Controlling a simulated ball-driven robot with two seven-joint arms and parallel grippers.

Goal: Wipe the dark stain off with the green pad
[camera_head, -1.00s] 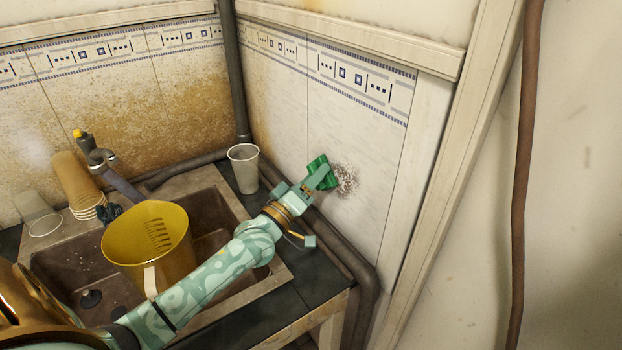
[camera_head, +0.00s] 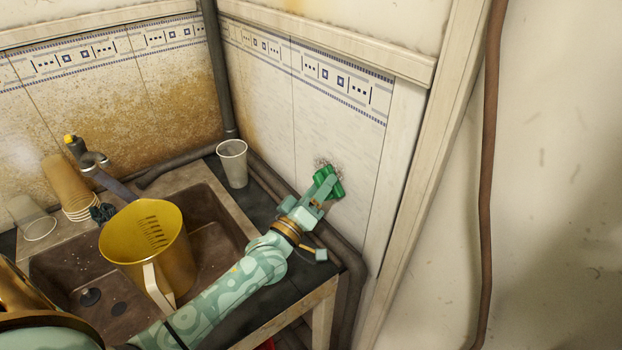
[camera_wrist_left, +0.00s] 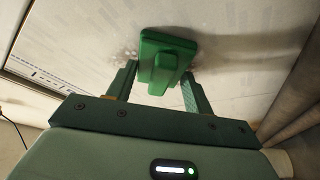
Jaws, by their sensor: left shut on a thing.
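The green pad (camera_head: 329,184) is a flat block with a raised grip, held at the tiled wall on the right of the corner. My left gripper (camera_head: 316,194) is shut on its grip; the pad also shows in the left wrist view (camera_wrist_left: 178,44) beyond the fingers (camera_wrist_left: 160,84). The dark stain (camera_head: 321,163) is a speckled patch on the white tiles. Its upper part shows just above the pad, and the pad and gripper hide the rest. In the left wrist view, faint smudges (camera_wrist_left: 126,52) show beside the pad. My right gripper is not in view.
A yellow jug (camera_head: 150,250) stands at the sink (camera_head: 218,222), below my left arm's reach to the wall. A clear cup (camera_head: 232,163) stands near the corner. Stacked tan cups (camera_head: 70,185) and a tap (camera_head: 95,160) are at the left. Pipes (camera_head: 345,255) run along the wall's foot.

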